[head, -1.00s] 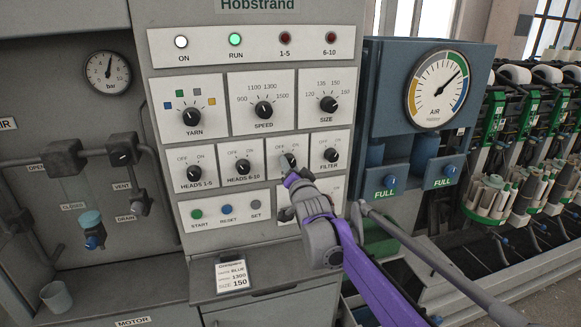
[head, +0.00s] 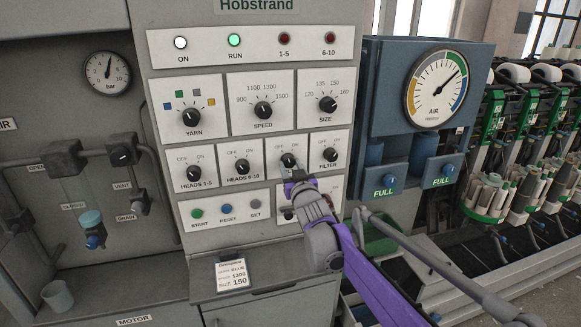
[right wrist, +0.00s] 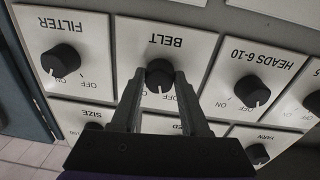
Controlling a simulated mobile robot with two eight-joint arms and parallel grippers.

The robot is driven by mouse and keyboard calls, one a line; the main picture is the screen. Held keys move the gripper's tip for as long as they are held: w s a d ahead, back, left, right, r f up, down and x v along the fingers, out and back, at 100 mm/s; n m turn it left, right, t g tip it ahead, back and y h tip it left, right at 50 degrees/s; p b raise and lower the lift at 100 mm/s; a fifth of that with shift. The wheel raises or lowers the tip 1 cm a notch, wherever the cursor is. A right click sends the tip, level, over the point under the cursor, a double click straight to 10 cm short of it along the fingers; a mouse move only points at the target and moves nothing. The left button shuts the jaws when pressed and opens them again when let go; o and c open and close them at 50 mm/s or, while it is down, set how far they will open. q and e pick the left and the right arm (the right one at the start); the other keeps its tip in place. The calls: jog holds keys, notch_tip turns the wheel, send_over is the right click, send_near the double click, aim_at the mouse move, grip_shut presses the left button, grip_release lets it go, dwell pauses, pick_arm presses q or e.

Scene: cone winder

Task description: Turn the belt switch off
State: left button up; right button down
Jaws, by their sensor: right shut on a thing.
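The belt switch is a round black knob (head: 289,160) on a white plate in the panel's lower dial row, between the heads 6-10 and filter knobs. In the right wrist view the belt knob (right wrist: 159,72) shows upside down under the word BELT. My right gripper (head: 292,169) reaches it from below right. In the wrist view the fingers (right wrist: 158,84) close on the knob from both sides. They hide part of its OFF and ON marks, and I cannot clearly read where its pointer stands. My left gripper is not in view.
The heads 6-10 knob (head: 242,167) and filter knob (head: 330,156) sit close on either side. Start, reset and set buttons (head: 227,209) are below left. The blue air unit (head: 385,90) stands out at the right. A ledge with an order card (head: 232,273) lies below.

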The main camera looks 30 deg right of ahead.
jog(key=shift+n, duration=1.3)
jog(key=shift+d, duration=0.1)
jog(key=shift+c, duration=2)
grip_release()
jog(key=shift+s, duration=0.1)
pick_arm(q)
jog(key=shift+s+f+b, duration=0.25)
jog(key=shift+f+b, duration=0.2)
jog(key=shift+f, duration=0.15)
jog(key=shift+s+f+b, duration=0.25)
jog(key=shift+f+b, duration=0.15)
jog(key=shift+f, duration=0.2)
pick_arm(e)
jog(key=v, duration=1)
jog(key=shift+s, duration=0.35)
jog(key=shift+f, duration=0.1)
